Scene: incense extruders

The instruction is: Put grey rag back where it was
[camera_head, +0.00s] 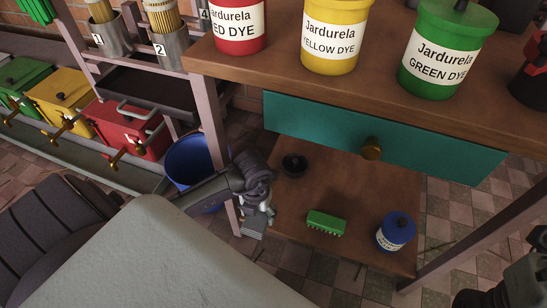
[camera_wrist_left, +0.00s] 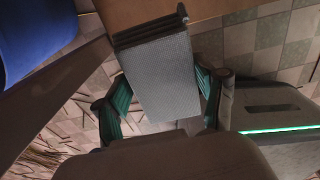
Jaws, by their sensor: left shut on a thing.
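The grey rag (camera_wrist_left: 162,75) is a folded, ribbed grey block in the left wrist view, held between the green-padded fingers of my left gripper (camera_wrist_left: 160,105). In the head view the rag (camera_head: 253,223) hangs from my left gripper (camera_head: 262,203), beside the left edge of the lower wooden shelf (camera_head: 330,187). My left gripper is shut on it. A dark part of my right arm (camera_head: 520,280) shows at the bottom right corner, and its fingers cannot be made out clearly.
The lower shelf holds a black bowl (camera_head: 294,165), a green brush (camera_head: 325,223) and a blue jar (camera_head: 396,231), with bare wood between them. A teal drawer (camera_head: 310,125) is above. A blue bucket (camera_head: 190,158) stands left of the shelf. Dye jars (camera_head: 331,35) stand on the tabletop.

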